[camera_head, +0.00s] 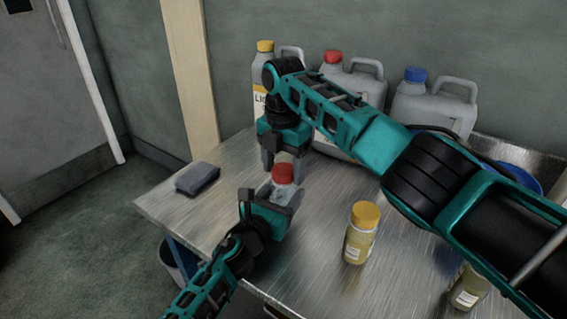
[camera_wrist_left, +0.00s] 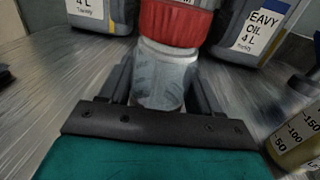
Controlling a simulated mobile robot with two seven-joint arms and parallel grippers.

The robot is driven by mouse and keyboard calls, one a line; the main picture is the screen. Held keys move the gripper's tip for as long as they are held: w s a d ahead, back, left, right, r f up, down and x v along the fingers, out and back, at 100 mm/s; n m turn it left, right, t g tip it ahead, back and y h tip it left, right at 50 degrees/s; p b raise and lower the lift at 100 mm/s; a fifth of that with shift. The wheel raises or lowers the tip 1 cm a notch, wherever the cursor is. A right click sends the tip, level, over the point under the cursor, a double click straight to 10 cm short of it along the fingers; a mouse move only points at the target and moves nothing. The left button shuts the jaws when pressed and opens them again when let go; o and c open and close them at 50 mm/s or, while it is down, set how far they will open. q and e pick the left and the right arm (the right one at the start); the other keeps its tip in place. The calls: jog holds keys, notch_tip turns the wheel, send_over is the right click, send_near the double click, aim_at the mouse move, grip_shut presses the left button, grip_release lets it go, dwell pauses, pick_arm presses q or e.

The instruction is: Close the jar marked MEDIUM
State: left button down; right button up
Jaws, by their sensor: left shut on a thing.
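A small clear jar (camera_wrist_left: 165,75) with a red lid (camera_head: 283,173) stands between the fingers of my left gripper (camera_head: 270,202). The left gripper is shut on the jar's body. In the left wrist view the red lid (camera_wrist_left: 175,22) sits on the jar's top; whether it is tight I cannot tell. No MEDIUM marking is readable on the jar. My right gripper (camera_head: 284,162) points down just above the red lid, its fingers apart on either side of the lid's top. I see no clear grip on the lid.
Large grey jugs with yellow (camera_head: 265,46), red (camera_head: 333,56) and blue (camera_head: 415,74) caps stand at the back. A yellow-lidded jar (camera_head: 360,235) stands to the right, another jar (camera_head: 468,288) nearer. A dark block (camera_head: 198,178) lies on the metal table's left side.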

jog(key=c, duration=1)
jog(key=m, duration=1.7)
jog(key=shift+m, duration=0.4)
jog(key=m, duration=0.5)
jog(key=shift+m, duration=0.3)
jog(key=m, duration=0.3)
jog(key=shift+m, duration=0.3)
jog(key=m, duration=0.5)
jog(key=shift+f+m, duration=0.1)
jog(key=shift+m, duration=0.2)
jog(key=m, duration=0.5)
jog(key=o, duration=1.3)
jog(key=shift+c, duration=0.2)
